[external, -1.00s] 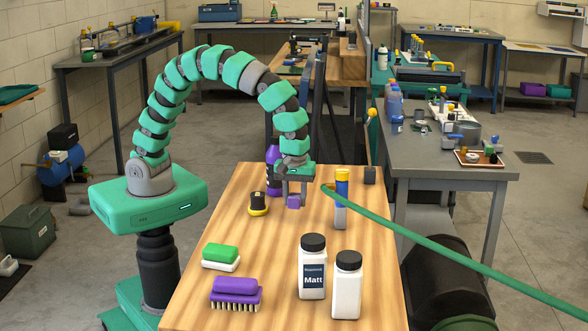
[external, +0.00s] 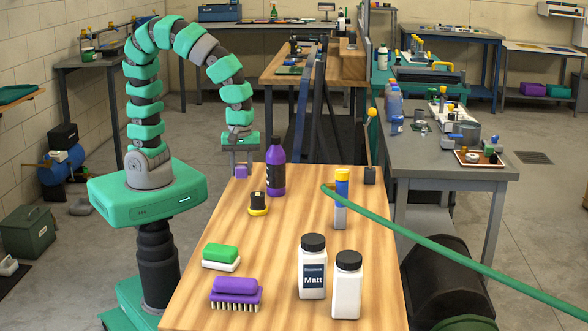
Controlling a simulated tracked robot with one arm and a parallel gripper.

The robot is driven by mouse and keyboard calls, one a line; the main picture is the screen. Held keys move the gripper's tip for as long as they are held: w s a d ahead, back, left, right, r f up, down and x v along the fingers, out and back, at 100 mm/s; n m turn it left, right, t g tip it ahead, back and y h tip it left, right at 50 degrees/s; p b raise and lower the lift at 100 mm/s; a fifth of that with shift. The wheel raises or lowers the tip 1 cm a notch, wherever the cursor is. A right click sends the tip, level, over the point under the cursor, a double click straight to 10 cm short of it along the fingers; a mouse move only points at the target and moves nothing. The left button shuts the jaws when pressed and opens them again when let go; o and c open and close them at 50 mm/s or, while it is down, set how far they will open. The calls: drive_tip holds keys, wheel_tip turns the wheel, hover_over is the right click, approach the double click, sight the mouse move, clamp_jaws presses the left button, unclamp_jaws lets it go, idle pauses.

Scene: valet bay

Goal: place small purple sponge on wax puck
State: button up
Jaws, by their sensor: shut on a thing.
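The small purple sponge (external: 241,172) is a little cube between the fingertips of my gripper (external: 241,163), which is shut on it. They are near the far left corner of the wooden table. I cannot tell how far above the table or its edge the sponge is. A round black piece with a yellow base (external: 258,204), which looks like the wax puck, stands on the table. It is nearer the camera and a little right of the sponge. Nothing covers its top.
A purple bottle (external: 276,167) stands right of my gripper. A green hose (external: 430,244) crosses the table's right side near a yellow-and-blue-topped bottle (external: 341,197). White bottles (external: 312,275), a purple brush (external: 236,293) and a green-and-white sponge (external: 221,256) are nearer. The wooden table's (external: 285,240) middle is clear.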

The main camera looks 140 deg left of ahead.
drive_tip(key=s+d+n+p, duration=0.1)
drive_tip(key=s+d+n, duration=0.2)
drive_tip(key=s, duration=0.9)
drive_tip(key=b, duration=0.2)
hover_over(258, 194)
drive_tip(key=shift+s+d+f, duration=0.1)
drive_tip(key=shift+s+f, duration=0.05)
drive_tip(key=shift+f, duration=0.45)
drive_tip(key=shift+s+f, duration=0.1)
drive_tip(key=shift+f, duration=0.45)
drive_tip(key=shift+w+f, duration=0.15)
drive_tip(key=shift+w, duration=0.05)
drive_tip(key=shift+f+b, duration=0.5)
drive_tip(key=shift+f, duration=1.05)
drive_tip(key=shift+f, duration=0.1)
drive_tip(key=o, duration=0.9)
drive_tip(key=shift+o, duration=0.2)
wheel_tip(258, 194, up, 12)
drive_tip(key=p, duration=0.2)
